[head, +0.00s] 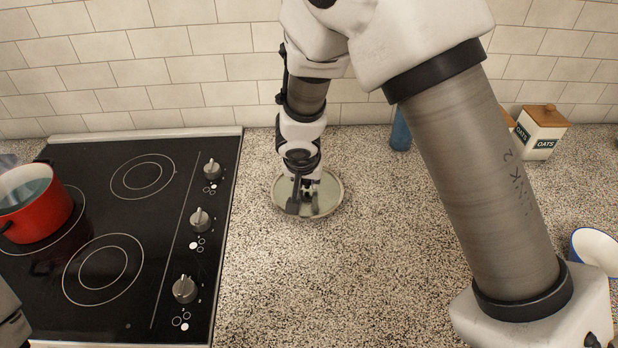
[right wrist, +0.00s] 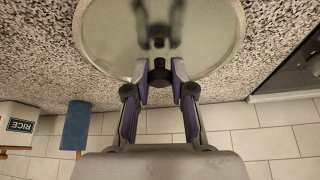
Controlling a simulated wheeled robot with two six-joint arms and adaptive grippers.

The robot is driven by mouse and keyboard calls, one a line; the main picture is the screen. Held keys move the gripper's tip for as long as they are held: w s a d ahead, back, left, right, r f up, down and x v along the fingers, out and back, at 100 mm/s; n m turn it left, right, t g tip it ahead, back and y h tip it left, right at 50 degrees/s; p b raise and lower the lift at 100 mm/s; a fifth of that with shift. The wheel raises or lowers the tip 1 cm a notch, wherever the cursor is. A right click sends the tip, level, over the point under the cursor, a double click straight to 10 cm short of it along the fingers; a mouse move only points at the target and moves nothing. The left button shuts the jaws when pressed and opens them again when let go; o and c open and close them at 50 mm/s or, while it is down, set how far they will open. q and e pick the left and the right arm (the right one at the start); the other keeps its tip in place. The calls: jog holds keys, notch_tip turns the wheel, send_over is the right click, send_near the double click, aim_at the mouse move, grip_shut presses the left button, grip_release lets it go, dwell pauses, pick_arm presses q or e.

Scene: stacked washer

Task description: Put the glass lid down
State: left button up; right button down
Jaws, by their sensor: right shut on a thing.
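The glass lid (head: 330,203) is a round, greenish pane with a pale rim, at the speckled counter to the right of the cooktop. It also shows in the right wrist view (right wrist: 105,38), with a dark knob (right wrist: 159,74) at its centre side. My right gripper (head: 307,190) points down over the lid, and its fingers (right wrist: 160,78) are shut on the knob. The lid looks flat and on or very close to the counter; I cannot tell if it touches. A small part of my left arm (head: 10,318) shows at the lower left; its gripper is out of view.
A red pot (head: 38,212) stands on the black cooktop (head: 120,240) at left. A blue item (head: 401,134) and an oats box (head: 540,132) stand near the tiled wall. A blue-rimmed white bowl (head: 595,250) is at right. The counter in front of the lid is clear.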

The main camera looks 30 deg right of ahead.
jog(key=shift+s+f, duration=0.1)
jog(key=shift+f, duration=0.6)
jog(key=shift+w+d+f, duration=0.1)
jog(key=shift+w+d, duration=0.1)
jog(key=shift+s, duration=0.1)
jog(key=c, duration=1.3)
grip_release()
jog(key=shift+a, duration=0.1)
jog(key=o, duration=0.3)
pick_arm(q)
jog(key=shift+w+d+f, duration=0.1)
jog(key=shift+w+f, duration=0.05)
jog(key=shift+f, duration=0.6)
